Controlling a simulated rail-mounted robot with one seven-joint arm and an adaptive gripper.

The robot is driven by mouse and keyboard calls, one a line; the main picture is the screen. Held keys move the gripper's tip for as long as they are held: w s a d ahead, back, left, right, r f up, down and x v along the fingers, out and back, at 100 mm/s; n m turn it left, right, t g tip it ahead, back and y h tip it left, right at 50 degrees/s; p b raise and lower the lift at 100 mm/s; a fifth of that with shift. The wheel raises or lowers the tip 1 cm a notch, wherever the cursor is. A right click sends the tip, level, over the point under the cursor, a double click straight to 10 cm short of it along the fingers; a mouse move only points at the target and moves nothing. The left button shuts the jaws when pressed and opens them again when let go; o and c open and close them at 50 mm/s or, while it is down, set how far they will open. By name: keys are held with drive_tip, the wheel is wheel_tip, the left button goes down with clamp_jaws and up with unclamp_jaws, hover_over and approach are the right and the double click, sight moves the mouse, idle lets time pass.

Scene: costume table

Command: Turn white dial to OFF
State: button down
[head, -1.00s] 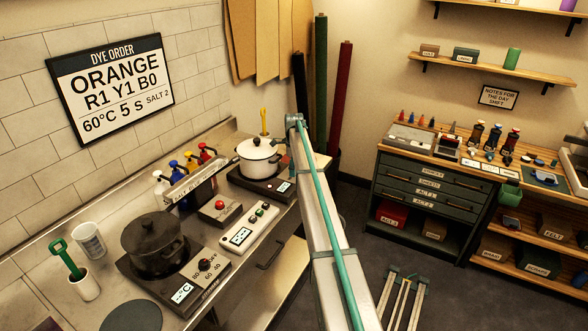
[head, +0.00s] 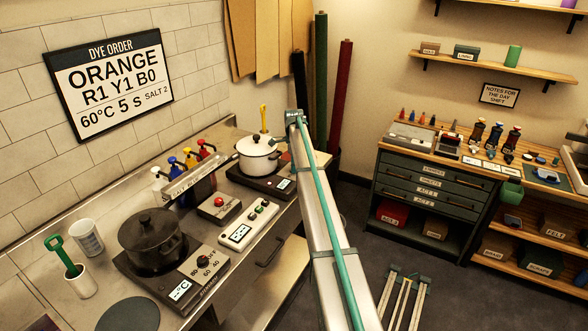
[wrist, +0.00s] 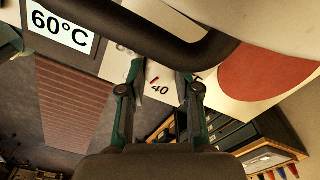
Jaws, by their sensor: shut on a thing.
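The white pot (head: 259,153) stands on a dark hotplate (head: 262,183) at the back of the counter. In the wrist view, the hotplate's display (wrist: 60,33) reads 60°C. My gripper (wrist: 160,78) is at the pale control panel (wrist: 122,62), below the pot's dark handle (wrist: 165,45). Its fingers are shut on the white dial, which is hard to tell from the panel between them. A red mark and "40" show there. The OFF lettering is not readable. In the head view, my arm hides the dial and the fingertips.
A black pot (head: 153,238) sits on a nearer hotplate with a dark knob (head: 206,262). A red-button box (head: 219,207) and a white control box (head: 248,224) lie between the hotplates. The pot's handle passes close above my fingers.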

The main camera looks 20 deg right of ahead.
drive_tip(key=n+b, duration=0.2)
drive_tip(key=n, duration=0.2)
drive_tip(key=shift+f+n, duration=0.15)
drive_tip(key=shift+n, duration=0.15)
drive_tip(key=n+b, duration=0.2)
drive_tip(key=n, duration=0.3)
drive_tip(key=n+b, duration=0.1)
drive_tip(key=n, duration=0.4)
drive_tip(key=shift+n+b, duration=0.4)
drive_tip(key=n+b, duration=0.1)
drive_tip(key=n, duration=0.4)
drive_tip(key=c, duration=0.8)
unclamp_jaws()
drive_tip(key=shift+r, duration=0.3)
wheel_tip(320, 180, up, 12)
drive_tip(key=shift+f, duration=0.15)
